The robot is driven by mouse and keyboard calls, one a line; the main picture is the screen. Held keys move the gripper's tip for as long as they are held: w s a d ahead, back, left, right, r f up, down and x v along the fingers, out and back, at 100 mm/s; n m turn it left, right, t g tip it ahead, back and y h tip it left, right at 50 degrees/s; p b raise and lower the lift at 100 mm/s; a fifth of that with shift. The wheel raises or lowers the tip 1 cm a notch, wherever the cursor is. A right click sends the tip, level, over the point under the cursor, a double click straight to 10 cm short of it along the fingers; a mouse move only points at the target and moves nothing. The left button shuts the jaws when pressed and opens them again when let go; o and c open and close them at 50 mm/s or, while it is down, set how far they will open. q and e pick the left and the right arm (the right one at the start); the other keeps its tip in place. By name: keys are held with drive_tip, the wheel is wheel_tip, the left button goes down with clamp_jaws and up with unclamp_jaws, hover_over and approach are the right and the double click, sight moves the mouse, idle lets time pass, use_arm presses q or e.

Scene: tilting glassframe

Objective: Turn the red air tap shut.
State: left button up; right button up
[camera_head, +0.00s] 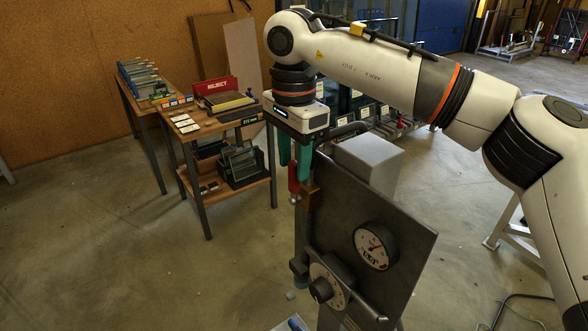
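The red air tap (293,178) is a small red lever with a brass-coloured body (309,196), at the upper left edge of a dark upright panel (340,212). The lever looks about upright. My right gripper (294,170) points down at it from above, with two teal fingers standing apart. The lever's upper end shows between and just below the fingertips; whether they touch it cannot be told. My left gripper is not in view.
The panel carries a round gauge (375,247) and a black dial knob (321,289). A grey box (369,163) stands behind it. A wooden bench (205,130) with a red reject tray (214,86) and glass panes is at the left. The floor at the lower left is clear.

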sight(295, 183)
wheel_tip(295, 183, down, 3)
drive_tip(key=shift+f+p, duration=0.2)
drive_tip(key=shift+p, duration=0.1)
drive_tip(key=shift+f, duration=0.1)
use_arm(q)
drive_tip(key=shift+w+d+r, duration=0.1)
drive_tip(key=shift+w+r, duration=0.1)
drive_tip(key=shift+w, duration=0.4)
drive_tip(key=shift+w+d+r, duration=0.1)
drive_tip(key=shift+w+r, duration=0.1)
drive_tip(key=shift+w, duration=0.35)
use_arm(e)
clamp_jaws()
